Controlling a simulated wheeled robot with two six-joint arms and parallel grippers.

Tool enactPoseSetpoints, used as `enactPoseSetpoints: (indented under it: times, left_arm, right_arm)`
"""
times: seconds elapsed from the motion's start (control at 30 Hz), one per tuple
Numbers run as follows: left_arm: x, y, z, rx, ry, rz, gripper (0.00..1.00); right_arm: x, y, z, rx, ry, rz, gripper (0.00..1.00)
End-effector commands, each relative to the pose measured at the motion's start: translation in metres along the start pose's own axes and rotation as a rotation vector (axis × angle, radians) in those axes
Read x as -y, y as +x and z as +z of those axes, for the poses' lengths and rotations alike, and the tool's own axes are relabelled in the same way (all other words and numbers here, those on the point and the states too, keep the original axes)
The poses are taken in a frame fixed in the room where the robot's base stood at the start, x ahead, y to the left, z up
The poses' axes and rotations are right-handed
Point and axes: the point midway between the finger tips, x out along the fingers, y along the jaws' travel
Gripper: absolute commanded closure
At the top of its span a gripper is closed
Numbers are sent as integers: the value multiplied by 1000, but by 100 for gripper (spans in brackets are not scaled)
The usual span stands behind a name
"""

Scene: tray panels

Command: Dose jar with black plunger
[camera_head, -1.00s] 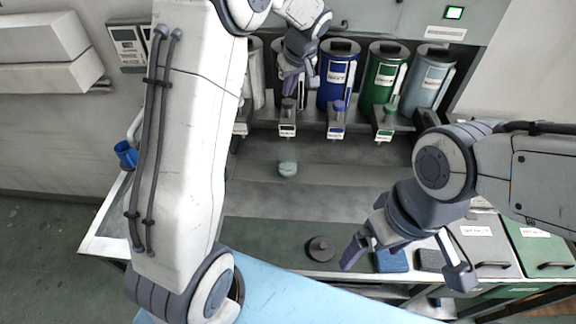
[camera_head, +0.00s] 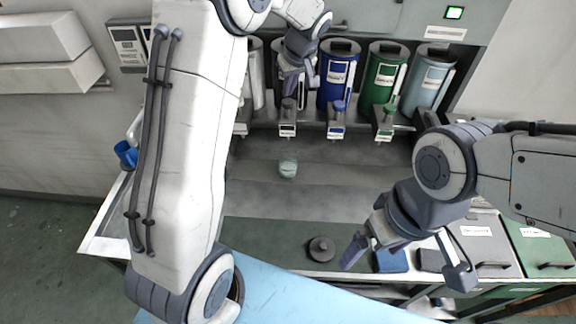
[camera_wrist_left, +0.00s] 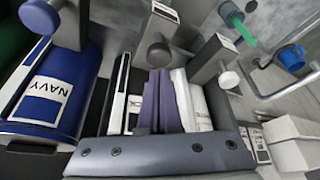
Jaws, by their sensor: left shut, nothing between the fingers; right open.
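The small clear jar (camera_head: 288,168) stands upright on the grey surface below the black dispenser, with pale stuff visible low in it. The black plunger (camera_head: 288,104) is a dark knob above the dispenser's label; in the left wrist view the dark grey knob (camera_wrist_left: 160,54) shows just beyond my fingertips. My left gripper (camera_head: 291,86) is shut and empty, close above the plunger; I cannot tell whether they touch. It also shows in the left wrist view (camera_wrist_left: 163,85). The black canister is largely hidden behind my left wrist. My right gripper (camera_head: 405,262) is open and empty over the front right of the bench.
Navy (camera_head: 338,75), green (camera_head: 381,76) and pale blue (camera_head: 428,78) canisters stand to the right. A dark round lid (camera_head: 321,248) lies on the front mat, left of my right gripper. A blue cup (camera_head: 126,154) is at far left. The surface around the jar is clear.

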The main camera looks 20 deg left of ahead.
Motion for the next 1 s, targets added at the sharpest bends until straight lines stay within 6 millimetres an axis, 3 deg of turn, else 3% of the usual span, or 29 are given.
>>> enactPoseSetpoints:
  times: [0.37,1.0]
  left_arm:
    - [0,2,1,0,0,0,100]
    - [0,24,10,0,0,0,100]
  right_arm:
    - [0,3,0,0,0,0,0]
    - [-2,25,1,0,4,0,0]
